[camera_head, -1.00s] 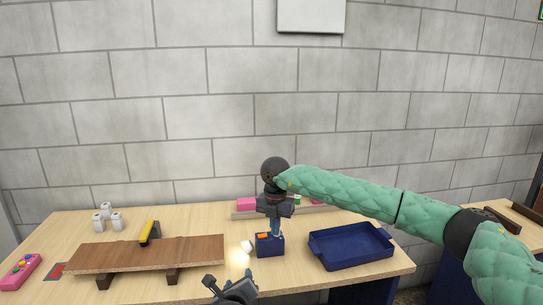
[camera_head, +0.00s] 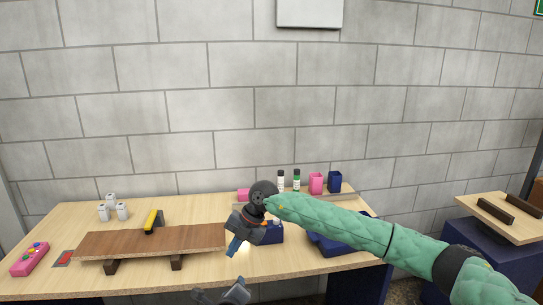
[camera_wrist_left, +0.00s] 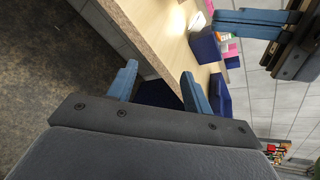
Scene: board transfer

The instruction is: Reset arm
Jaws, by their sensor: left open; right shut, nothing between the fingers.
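My right gripper (camera_head: 237,245) is shut and empty, its blue fingers pointing down above the table between the brown board and the blue box. It also shows at the upper right of the left wrist view (camera_wrist_left: 245,22). My left gripper (camera_wrist_left: 158,88) is open and empty near the table's front edge; only a dark part of it (camera_head: 228,293) shows at the bottom of the head view. The brown wooden board (camera_head: 150,240) lies across two dark supports on the left of the table (camera_head: 200,275).
A blue tray (camera_head: 325,247) stands at the right, partly hidden by my right arm. A small blue box (camera_head: 272,234) is behind the right gripper. A pink controller (camera_head: 30,258), white containers (camera_head: 112,212) and a yellow-handled tool (camera_head: 152,220) stand left. A side table (camera_head: 505,222) bears two dark supports.

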